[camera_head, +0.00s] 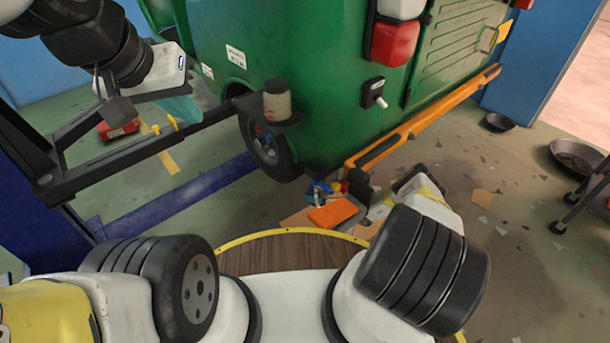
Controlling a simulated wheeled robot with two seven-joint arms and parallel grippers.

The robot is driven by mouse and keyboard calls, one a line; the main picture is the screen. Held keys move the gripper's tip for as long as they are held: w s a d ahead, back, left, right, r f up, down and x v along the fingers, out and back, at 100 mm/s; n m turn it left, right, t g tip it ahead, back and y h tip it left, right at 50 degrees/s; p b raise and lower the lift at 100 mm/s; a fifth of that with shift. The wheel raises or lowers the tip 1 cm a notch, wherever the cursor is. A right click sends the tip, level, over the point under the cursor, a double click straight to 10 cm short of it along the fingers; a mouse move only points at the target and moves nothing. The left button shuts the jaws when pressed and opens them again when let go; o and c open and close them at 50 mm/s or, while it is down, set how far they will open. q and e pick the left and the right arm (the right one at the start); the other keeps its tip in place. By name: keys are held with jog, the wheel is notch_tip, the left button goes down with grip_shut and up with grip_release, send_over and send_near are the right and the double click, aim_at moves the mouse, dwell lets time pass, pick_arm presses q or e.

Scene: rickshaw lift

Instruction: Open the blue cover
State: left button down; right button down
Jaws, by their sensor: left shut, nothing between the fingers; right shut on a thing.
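I cannot make out a blue cover for certain. A dark blue beam (180,193) runs along the floor at the left, and a small blue piece (320,188) shows among loose items near the green vehicle (300,60). My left gripper (118,109) is at the upper left, above the dark lift arm, shut with nothing visible in it. My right arm comes up from the lower right. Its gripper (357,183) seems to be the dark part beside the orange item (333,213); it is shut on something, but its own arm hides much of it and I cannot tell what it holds.
A dark lift arm (120,155) reaches under the vehicle near its wheel (264,138). A jar (277,100) stands on a dark pad there. An orange bumper bar (425,118) sticks out low. Black pans (577,157) lie at the right. The floor right of centre is mostly open.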

jog(key=shift+w+d, duration=0.1)
jog(key=shift+d, duration=0.15)
jog(key=c, duration=1.3)
grip_release()
jog(key=shift+o, duration=0.3)
jog(key=shift+a, duration=0.1)
jog(key=v, duration=0.8)
jog(key=shift+f, duration=0.15)
